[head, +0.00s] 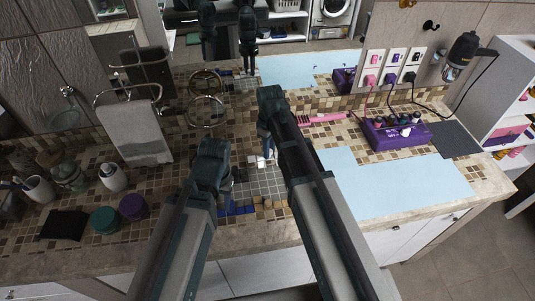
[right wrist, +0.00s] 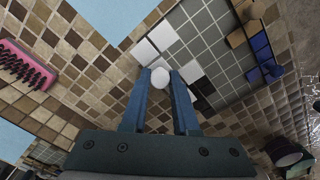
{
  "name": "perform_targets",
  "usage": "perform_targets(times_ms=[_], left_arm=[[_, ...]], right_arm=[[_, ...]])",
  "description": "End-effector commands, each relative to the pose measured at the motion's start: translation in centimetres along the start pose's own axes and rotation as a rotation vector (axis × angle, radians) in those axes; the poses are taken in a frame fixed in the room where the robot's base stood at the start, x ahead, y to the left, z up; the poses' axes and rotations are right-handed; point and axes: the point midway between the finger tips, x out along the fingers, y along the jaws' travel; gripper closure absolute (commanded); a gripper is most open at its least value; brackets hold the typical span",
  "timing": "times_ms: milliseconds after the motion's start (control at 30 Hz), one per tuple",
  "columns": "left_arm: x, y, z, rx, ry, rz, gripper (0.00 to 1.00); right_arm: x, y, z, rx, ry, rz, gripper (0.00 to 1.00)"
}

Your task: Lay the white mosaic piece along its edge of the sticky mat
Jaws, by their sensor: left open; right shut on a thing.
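The sticky mat (head: 262,185) is a grey gridded sheet on the counter between my arms; it also shows in the right wrist view (right wrist: 215,35). My right gripper (right wrist: 162,90) is shut on a small white mosaic piece (right wrist: 159,78), held between its fingertips by the mat's edge. Whether this piece touches the mat cannot be told. Other white pieces (right wrist: 163,36) lie at that edge, and dark pieces lie close by. In the head view my right gripper (head: 267,152) partly hides the spot. My left gripper (head: 224,192) is open, left of the mat; its fingertips are hard to see.
Blue pieces (right wrist: 258,45) and tan pieces (right wrist: 237,38) lie at the mat's other side. A pink comb or brush (head: 322,118), a purple box (head: 396,135) and a pale blue sheet (head: 400,183) lie to the right. Teal (head: 104,220) and purple (head: 133,207) jars stand left.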

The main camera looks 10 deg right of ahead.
Motion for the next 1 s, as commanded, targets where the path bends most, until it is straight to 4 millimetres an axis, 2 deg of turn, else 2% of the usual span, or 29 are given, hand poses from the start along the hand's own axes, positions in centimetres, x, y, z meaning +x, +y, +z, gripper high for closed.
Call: perform_targets(times_ms=[567, 1000], left_arm=[[0.4, 0.0, 0.0, 0.0, 0.0, 0.0, 0.5], [3.8, 0.4, -0.2, -0.001, 0.0, 0.0, 0.5]], right_arm=[[0.4, 0.1, 0.0, -0.011, 0.0, -0.001, 1.0], [3.8, 0.1, 0.0, -0.01, 0.0, -0.001, 1.0]])
